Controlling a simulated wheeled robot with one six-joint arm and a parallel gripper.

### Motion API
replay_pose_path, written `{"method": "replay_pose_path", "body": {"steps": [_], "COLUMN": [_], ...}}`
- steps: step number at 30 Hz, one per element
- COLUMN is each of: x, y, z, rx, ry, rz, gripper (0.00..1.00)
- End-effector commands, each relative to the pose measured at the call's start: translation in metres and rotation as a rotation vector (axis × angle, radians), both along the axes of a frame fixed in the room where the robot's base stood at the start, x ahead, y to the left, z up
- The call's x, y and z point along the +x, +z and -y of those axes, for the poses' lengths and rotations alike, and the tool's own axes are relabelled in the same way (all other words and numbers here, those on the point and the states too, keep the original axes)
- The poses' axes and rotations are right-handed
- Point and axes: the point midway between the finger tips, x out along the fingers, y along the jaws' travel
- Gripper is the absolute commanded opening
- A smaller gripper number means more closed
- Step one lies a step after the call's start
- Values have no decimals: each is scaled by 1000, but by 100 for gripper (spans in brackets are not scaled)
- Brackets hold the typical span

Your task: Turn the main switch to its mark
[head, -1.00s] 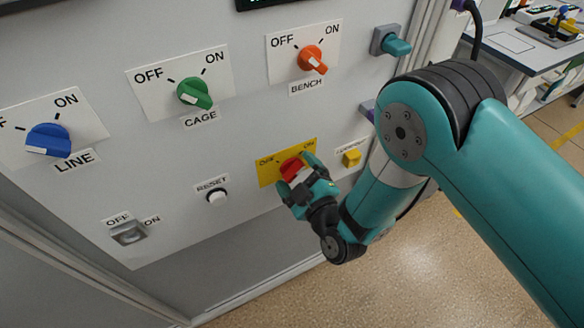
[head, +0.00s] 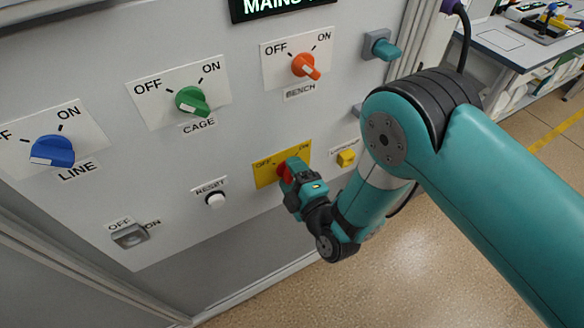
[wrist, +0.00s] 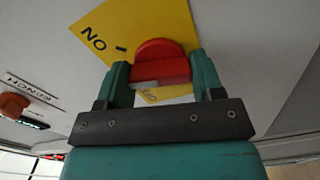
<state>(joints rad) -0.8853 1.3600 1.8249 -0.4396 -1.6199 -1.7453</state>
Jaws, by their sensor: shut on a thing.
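The main switch is a red knob (head: 285,172) on a yellow plate (head: 262,172) marked OFF on the left and ON on the right. In the wrist view the red knob (wrist: 160,62) sits between the two teal fingers. My gripper (head: 291,172) is shut on it, and its fingers and body hide much of the knob in the head view. In the wrist view the plate (wrist: 112,18) shows ON and a black tick to the knob's upper left. OFF is partly hidden below the knob.
Above are the orange BENCH knob (head: 305,66), green CAGE knob (head: 192,101) and blue LINE knob (head: 52,151). The white RESET button (head: 216,200) is left of my gripper, and a yellow button (head: 346,158) is to its right. A rocker switch (head: 130,236) is lower left.

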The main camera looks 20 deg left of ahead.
Motion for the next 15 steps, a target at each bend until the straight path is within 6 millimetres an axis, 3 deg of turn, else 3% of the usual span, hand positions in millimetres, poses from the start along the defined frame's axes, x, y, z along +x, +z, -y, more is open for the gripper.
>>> {"method": "replay_pose_path", "body": {"steps": [9, 15], "x": [-1, -1], "y": [-2, -2], "z": [1, 2], "rx": [-23, -208], "ry": [1, 1], "rz": [18, 230], "gripper": [28, 28]}}
